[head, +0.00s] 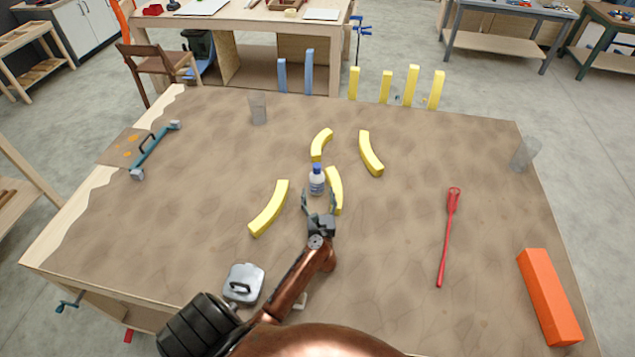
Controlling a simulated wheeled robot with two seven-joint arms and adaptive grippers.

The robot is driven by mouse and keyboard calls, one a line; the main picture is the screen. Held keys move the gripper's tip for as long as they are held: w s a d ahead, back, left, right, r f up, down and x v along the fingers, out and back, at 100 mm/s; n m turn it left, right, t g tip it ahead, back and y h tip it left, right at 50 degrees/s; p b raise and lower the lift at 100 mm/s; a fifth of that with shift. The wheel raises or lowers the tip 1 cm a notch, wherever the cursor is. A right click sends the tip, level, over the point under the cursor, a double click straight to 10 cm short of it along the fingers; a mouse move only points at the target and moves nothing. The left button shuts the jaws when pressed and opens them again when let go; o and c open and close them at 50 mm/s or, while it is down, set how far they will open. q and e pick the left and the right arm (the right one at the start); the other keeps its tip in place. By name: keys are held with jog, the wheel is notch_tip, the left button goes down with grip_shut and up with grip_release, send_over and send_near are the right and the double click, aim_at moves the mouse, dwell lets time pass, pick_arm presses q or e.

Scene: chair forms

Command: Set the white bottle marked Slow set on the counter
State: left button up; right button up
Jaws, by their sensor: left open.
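A small white bottle (317,184) with a blue cap and a blue band stands upright near the middle of the brown-topped table (390,235). Its lettering is too small to read. My left gripper (318,201) is open just on the near side of the bottle, one finger toward each side of it. I cannot tell whether the fingers touch it or reach around it. My right gripper is not in view. A grey-white cabinet run (82,32) at the back left may be the counter; I cannot tell for sure.
Yellow curved pieces surround the bottle; one (335,190) is close at its right. Clear cups (258,108), a red tool (449,235), an orange block (549,297), a teal-handled tool (155,151) and a grey metal item (243,284) lie around. A wooden chair (150,66) stands behind.

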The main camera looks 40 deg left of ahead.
aim_at(318, 184)
pick_arm(q)
jog(key=x, duration=0.2)
jog(key=r+x, duration=0.1)
jog(key=x, duration=0.1)
jog(key=shift+w+a+p, duration=0.1)
jog(key=shift+w+p, duration=0.2)
jog(key=shift+p, duration=0.1)
jog(key=shift+w+a+f, duration=0.1)
jog(key=shift+w+a, duration=0.15)
jog(key=shift+a, duration=0.05)
jog(key=c, duration=1.4)
